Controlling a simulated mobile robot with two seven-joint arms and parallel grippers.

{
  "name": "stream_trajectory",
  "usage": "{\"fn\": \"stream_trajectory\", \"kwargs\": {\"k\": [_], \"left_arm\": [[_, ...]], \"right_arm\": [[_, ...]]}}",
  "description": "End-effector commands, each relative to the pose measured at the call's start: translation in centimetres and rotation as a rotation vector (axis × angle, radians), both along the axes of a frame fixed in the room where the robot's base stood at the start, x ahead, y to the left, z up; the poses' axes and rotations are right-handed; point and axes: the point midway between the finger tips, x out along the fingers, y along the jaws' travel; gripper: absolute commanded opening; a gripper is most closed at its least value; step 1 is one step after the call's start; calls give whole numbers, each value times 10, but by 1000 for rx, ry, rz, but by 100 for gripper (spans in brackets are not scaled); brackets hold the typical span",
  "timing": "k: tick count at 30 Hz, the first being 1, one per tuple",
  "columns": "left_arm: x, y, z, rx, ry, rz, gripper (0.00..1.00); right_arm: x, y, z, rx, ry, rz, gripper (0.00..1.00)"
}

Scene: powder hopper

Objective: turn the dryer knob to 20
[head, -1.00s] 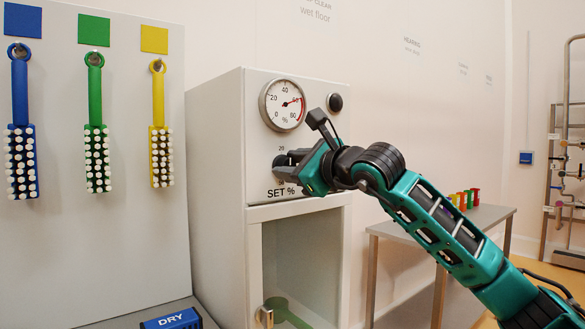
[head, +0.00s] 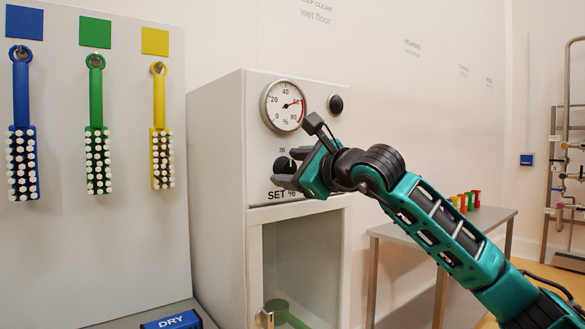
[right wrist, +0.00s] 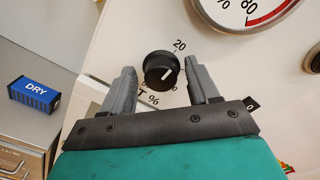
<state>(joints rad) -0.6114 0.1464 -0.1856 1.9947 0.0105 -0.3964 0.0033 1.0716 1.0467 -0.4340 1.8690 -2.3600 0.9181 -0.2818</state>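The black dryer knob (right wrist: 155,65) is on the cabinet's front panel, below the round gauge. Its white mark shows in the right wrist view, on the knob's right part; I cannot tell exactly which number it points at. The printed 20 (right wrist: 180,45) is just above and right of the knob there. My right gripper (right wrist: 163,78) is open, one finger on each side of the knob, with a visible gap to it. In the head view the right gripper (head: 289,168) is at the knob (head: 282,165), partly hiding it. My left gripper is not in view.
The dryer cabinet (head: 215,190) has a gauge (head: 284,106) reading about 60, a black button (head: 335,104) and a glass door below. Brushes hang on a board at left, above a blue DRY block (head: 172,320). A side table (head: 400,228) stands at right.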

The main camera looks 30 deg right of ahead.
Motion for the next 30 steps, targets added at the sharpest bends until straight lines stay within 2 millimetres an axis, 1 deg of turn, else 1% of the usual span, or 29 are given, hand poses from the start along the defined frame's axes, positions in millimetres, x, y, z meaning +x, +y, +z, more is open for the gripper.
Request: {"fn": "stream_trajectory", "kwargs": {"k": [8,11,14,21,24,27,30], "left_arm": [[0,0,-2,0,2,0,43],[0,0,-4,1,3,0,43],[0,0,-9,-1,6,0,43],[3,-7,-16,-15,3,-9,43],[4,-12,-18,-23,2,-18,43],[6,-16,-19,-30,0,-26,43],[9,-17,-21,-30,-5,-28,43]], "right_arm": [[-1,0,1,1,-2,-1,64],[-7,-2,0,1,-3,-1,64],[-20,-3,-1,-2,-3,-1,64],[-74,-9,-1,-5,-1,-5,64],[-93,-11,-1,-3,-1,-5,64],[-108,-11,0,-4,-1,-3,64],[-119,-13,2,-1,-1,-3,64]]}}
